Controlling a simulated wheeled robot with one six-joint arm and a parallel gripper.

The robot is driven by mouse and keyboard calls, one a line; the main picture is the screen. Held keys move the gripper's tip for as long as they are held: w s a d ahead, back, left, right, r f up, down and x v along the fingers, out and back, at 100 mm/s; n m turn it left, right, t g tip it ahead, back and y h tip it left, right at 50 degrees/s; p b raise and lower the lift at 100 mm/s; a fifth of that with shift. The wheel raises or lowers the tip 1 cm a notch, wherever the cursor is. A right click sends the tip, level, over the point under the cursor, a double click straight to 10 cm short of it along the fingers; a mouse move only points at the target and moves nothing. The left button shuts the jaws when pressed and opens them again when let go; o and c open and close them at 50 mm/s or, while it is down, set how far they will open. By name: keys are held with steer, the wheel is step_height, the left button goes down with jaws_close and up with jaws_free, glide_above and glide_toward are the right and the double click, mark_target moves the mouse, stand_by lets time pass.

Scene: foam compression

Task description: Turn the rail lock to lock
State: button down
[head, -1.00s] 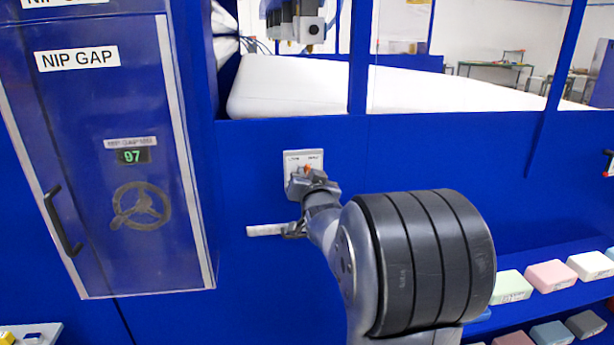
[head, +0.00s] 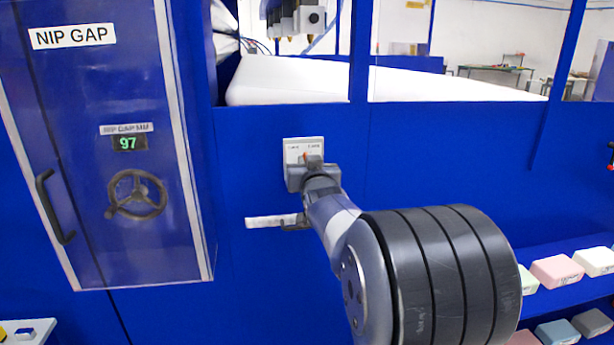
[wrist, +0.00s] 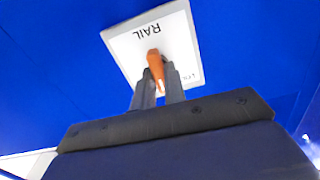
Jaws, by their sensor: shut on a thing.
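The rail lock is a white plate (head: 303,146) on the blue panel with an orange lever, shown close up in the wrist view as a plate (wrist: 182,38) marked RAIL and an orange lever (wrist: 155,66). My gripper (wrist: 161,88) is shut on the orange lever, with one dark finger on each side of it. The small print on the plate is too blurred to read fully.
A white bar label (head: 270,222) sits on the panel below the lock. A NIP GAP cabinet (head: 90,240) with a handwheel and a 97 display stands at left. Foam blocks (head: 556,271) lie on shelves at lower right. A white foam slab (head: 290,82) is behind the panel.

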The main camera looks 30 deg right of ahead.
steer(key=n+b, duration=0.7)
steer(key=n, duration=0.2)
steer(key=shift+a+f, duration=0.1)
steer(key=shift+a, duration=0.05)
steer(key=shift+n, duration=0.4)
steer(key=c, duration=1.5)
jaws_free()
steer(key=shift+o, duration=0.2)
steer(key=v, duration=1)
steer(key=shift+s+p, duration=0.35)
steer(key=shift+a, duration=0.1)
